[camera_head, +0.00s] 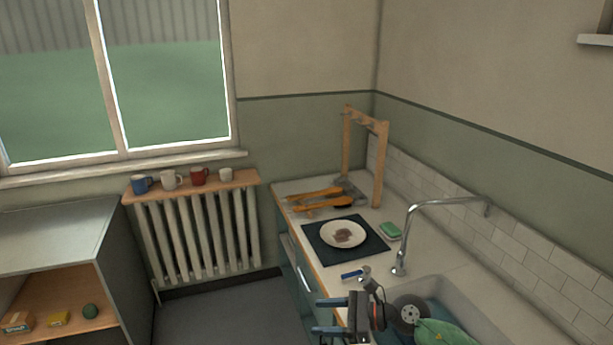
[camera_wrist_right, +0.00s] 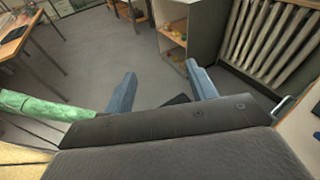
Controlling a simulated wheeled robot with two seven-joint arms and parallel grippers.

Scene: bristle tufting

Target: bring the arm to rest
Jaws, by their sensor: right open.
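My right gripper (camera_head: 320,316) shows at the bottom of the head view, in front of the sink's left end. Its two blue-grey fingers point left and stand apart with nothing between them. In the right wrist view the same open fingers (camera_wrist_right: 160,82) have only the grey floor (camera_wrist_right: 95,60) beyond them. My left gripper is in neither view.
The counter bears a plate (camera_head: 343,234) with brown bits on a dark mat (camera_head: 322,256), a green sponge (camera_head: 390,230), wooden-handled tools (camera_head: 322,203) and a wooden rack (camera_head: 380,165). A tap (camera_head: 408,235) rises behind the sink (camera_head: 470,297). Several mugs (camera_head: 198,176) line the radiator shelf (camera_head: 240,178).

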